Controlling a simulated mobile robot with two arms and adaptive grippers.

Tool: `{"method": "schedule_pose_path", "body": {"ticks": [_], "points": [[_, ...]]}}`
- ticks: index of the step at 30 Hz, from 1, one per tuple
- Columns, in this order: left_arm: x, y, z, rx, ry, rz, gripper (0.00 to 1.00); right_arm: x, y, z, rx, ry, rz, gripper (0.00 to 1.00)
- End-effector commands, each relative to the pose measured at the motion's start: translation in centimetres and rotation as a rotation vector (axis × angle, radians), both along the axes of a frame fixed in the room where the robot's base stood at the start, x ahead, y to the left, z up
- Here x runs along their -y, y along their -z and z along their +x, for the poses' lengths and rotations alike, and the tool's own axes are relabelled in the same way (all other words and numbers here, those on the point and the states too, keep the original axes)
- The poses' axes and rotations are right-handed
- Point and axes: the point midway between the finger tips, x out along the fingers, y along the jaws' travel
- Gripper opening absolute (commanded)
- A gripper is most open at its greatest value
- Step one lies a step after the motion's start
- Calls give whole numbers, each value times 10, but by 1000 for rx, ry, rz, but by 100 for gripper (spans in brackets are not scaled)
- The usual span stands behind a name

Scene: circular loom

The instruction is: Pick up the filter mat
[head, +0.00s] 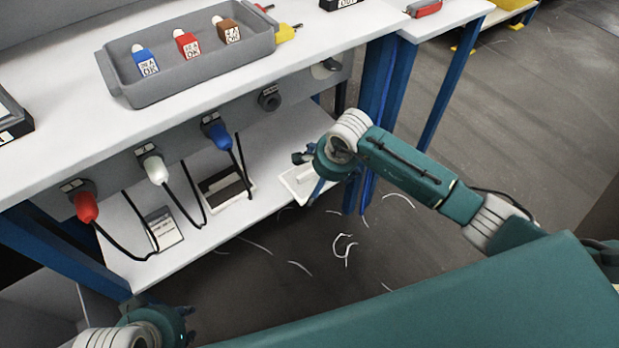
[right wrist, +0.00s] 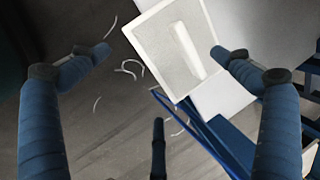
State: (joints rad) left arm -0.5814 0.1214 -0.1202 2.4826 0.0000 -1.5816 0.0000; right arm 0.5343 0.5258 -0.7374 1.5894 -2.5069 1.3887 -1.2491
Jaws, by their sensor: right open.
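The filter mat appears to be the pale square piece with a raised white bar (right wrist: 160,38). In the head view it lies at the right end of the lower shelf (head: 298,186), partly hidden by my right gripper.
The lower shelf (head: 262,158) also bears a dark framed panel (head: 226,188) and a labelled card (head: 162,229). Red, white and blue plugs with hanging cables line the bench front. A grey tray (head: 200,75) stands on top. Blue legs (head: 384,85) stand near my right arm. Pale scraps lie on the floor.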

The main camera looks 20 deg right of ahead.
Motion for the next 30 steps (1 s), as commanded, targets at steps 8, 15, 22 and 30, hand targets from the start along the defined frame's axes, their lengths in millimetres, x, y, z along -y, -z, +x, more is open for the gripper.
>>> {"method": "schedule_pose_path", "body": {"ticks": [8, 15, 22, 30], "points": [[0, 14, 0, -1, -1, 0, 31, -4, 40, 13, -2, 0, 4, 100], [0, 14, 0, 0, -1, 0, 31, -4, 44, 15, -1, 0, 2, 100], [0, 14, 0, 0, -1, 0, 31, -4, 44, 15, -1, 0, 2, 70], [0, 14, 0, 0, -1, 0, 31, -3, 45, 14, -3, 0, 1, 48]]}}
